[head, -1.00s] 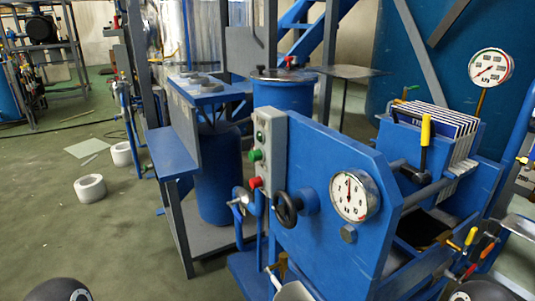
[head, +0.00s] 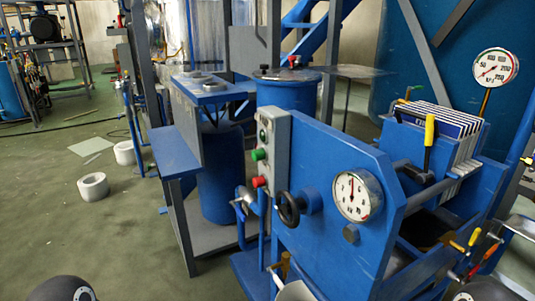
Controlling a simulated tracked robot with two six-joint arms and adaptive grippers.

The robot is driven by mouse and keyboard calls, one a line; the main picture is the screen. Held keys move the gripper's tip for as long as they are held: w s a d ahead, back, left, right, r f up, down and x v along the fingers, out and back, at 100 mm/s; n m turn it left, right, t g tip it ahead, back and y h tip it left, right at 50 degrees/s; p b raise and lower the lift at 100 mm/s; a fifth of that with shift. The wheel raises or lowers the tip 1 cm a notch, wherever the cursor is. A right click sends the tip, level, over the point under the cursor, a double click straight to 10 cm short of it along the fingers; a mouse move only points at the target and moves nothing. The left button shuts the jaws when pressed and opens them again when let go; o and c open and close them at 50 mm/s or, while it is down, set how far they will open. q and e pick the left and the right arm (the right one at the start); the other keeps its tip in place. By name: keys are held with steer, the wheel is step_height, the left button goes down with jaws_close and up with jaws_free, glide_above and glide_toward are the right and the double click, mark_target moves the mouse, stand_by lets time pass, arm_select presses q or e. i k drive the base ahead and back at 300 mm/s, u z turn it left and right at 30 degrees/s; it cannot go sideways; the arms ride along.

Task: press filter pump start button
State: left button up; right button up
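A grey control box (head: 277,140) stands upright at the left edge of the blue filter press panel (head: 325,205). It carries a green button (head: 258,154) at mid-height and a red button (head: 260,182) below it. A small dark green round piece (head: 262,135) sits near its top. No label on the buttons is readable. Neither gripper is in view; only rounded dark parts of my arms show at the bottom left and bottom right edges.
A black handwheel (head: 289,208) and a dial gauge (head: 357,195) stick out from the panel right of the buttons. Several yellow- and red-handled valves (head: 470,245) are at the lower right.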

mark_target(259, 155)
steer(key=z, duration=0.95)
steer(key=k, duration=0.65)
steer(key=u, duration=0.25)
steer(key=i, duration=0.95)
steer(key=u, duration=0.1)
